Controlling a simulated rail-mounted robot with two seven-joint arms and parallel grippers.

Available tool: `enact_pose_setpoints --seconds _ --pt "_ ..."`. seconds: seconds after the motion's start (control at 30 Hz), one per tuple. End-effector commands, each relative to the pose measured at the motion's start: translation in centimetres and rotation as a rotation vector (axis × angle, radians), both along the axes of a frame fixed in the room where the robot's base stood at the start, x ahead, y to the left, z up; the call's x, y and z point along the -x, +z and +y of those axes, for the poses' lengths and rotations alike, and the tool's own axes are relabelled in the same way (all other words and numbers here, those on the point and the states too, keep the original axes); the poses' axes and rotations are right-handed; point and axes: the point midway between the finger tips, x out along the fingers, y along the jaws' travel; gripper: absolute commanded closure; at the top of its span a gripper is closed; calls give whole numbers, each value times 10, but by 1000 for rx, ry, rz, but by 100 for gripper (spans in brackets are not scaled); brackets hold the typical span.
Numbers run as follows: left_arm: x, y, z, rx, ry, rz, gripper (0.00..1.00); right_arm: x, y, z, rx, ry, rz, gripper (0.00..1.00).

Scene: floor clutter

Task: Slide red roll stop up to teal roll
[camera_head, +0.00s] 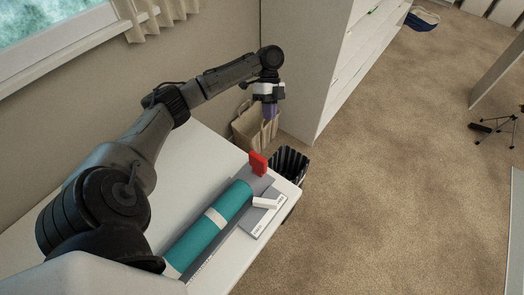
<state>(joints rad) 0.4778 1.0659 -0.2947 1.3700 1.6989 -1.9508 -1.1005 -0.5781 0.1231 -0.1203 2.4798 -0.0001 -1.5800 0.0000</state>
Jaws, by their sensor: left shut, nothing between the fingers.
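The red roll stop (258,163) stands upright near the far right end of the white table. The teal roll (230,203) lies lengthwise on a grey strip, with a pale band around its middle. Its far end faces the red stop, and a short gap seems to show between them. My left gripper (270,112) is shut and empty. It hangs pointing down, above and beyond the red stop in the picture, apart from it. Its fingertips are small and hard to make out. My right gripper is out of view.
A small white block (265,202) lies on a grey-and-white flat item (262,220) right of the roll. A black bin (290,163) and a tan bag (250,127) stand on the floor beyond the table. The table (190,160) is bare left of the roll.

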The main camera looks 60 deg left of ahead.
Motion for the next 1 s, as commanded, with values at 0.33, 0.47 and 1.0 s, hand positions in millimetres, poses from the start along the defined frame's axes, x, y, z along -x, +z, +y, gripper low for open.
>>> enact_pose_setpoints --seconds 0.33,0.47,1.0 --pt "17 -52 -36 2 -3 4 100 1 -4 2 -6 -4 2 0" --pt "24 -72 -49 2 -2 4 100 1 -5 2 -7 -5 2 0" --pt "58 -73 -67 0 -1 1 100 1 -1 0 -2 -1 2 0"
